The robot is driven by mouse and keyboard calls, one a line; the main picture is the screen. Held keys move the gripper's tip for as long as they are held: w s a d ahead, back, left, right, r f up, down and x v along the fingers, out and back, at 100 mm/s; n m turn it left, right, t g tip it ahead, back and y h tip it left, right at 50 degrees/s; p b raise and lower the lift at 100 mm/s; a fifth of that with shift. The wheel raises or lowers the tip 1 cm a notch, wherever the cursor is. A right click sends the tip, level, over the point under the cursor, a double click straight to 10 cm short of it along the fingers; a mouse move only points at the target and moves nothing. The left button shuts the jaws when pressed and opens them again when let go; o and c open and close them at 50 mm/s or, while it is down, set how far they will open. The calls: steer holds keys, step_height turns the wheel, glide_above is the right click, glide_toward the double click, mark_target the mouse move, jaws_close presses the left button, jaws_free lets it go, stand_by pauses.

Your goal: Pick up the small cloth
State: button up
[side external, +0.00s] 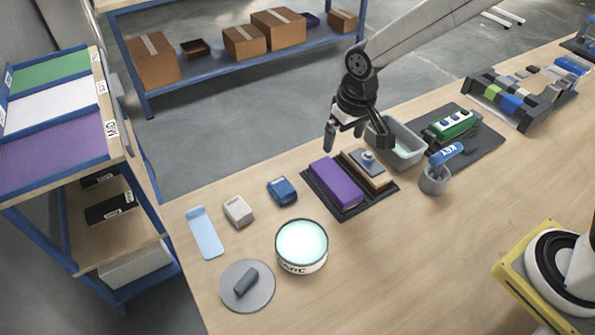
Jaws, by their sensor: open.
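My gripper (357,138) is open and empty, in the air above the dark tray (342,210). No thing is clearly recognisable as a small cloth. A thick purple rectangular piece (337,184) lies on the left side of that tray, below and left of the gripper; I cannot tell if it is folded cloth. A thin, flat light blue strip (206,237) lies on the bench at the far left, well away from the gripper; its material is also unclear. A tan block with a grey piece (368,166) on top lies on the tray's right side.
A grey bin (409,151) stands right behind the gripper. A blue item (282,191), a pale grey item (238,212), a round tin (301,256) and a grey disc (258,300) are at left.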

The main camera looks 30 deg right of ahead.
steer(key=w+a+f, duration=0.2)
steer(key=a, duration=0.4)
steer(key=w+a+f, duration=0.1)
steer(key=w+a, duration=0.2)
steer(key=a, duration=0.3)
steer(key=g, duration=0.1)
glide_above(240, 211)
steer(key=f, duration=0.3)
steer(key=shift+w+a+f+n, duration=0.1)
steer(key=shift+w+f+n, duration=0.1)
steer(key=shift+w+n, duration=0.1)
steer(key=shift+s+f, duration=0.1)
steer(key=shift+f, duration=1.2)
steer(key=shift+f, duration=0.15)
steer(key=shift+s+f, duration=0.2)
steer(key=shift+f, duration=2.25)
steer(key=shift+c, duration=0.2)
steer(key=c, duration=1.2)
steer(key=shift+c, duration=0.2)
steer(key=shift+r, duration=0.1)
